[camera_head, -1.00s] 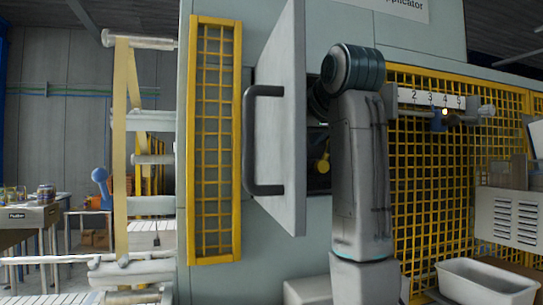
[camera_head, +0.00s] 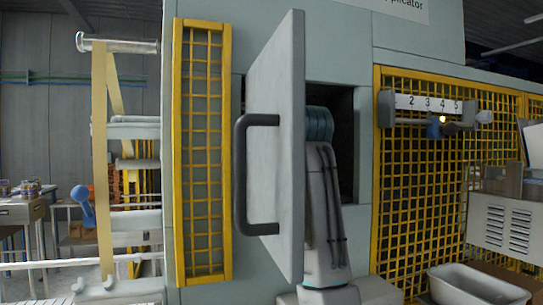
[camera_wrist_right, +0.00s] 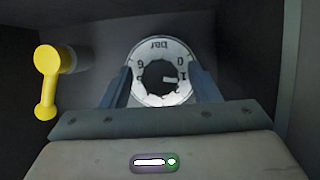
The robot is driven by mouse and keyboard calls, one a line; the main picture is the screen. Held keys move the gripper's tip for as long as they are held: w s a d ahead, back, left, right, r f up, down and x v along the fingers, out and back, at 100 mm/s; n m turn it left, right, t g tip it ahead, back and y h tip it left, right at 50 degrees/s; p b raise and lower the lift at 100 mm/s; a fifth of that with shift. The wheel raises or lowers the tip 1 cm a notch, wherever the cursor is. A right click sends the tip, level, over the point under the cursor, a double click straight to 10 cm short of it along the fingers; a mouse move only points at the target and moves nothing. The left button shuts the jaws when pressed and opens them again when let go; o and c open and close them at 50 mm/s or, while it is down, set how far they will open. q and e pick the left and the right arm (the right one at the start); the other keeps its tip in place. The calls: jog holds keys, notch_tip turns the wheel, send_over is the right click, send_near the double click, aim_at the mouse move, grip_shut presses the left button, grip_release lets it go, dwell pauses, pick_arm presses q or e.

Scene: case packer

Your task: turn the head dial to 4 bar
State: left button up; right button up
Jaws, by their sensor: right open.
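The head dial (camera_wrist_right: 136,83) shows in the right wrist view as a white round face with upside-down figures and "bar". Its dark knob (camera_wrist_right: 153,80) has a white mark that points right, near the 1. My right gripper (camera_wrist_right: 162,85) is open, with one finger at each side of the dial in the picture. I cannot tell whether the fingers touch the knob. In the head view my right arm reaches into the dark cabinet opening (camera_head: 345,150); its gripper is hidden there. My left gripper is in no view.
The grey cabinet door (camera_head: 275,150) stands open, with a dark handle (camera_head: 240,175), close beside my right arm. A yellow lever (camera_wrist_right: 47,85) sits left of the dial. A numbered scale (camera_head: 430,103) with a slider (camera_head: 434,128) is on the yellow mesh at right, above a white bin (camera_head: 478,287).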

jog(key=shift+c, duration=0.2)
jog(key=c, duration=0.9)
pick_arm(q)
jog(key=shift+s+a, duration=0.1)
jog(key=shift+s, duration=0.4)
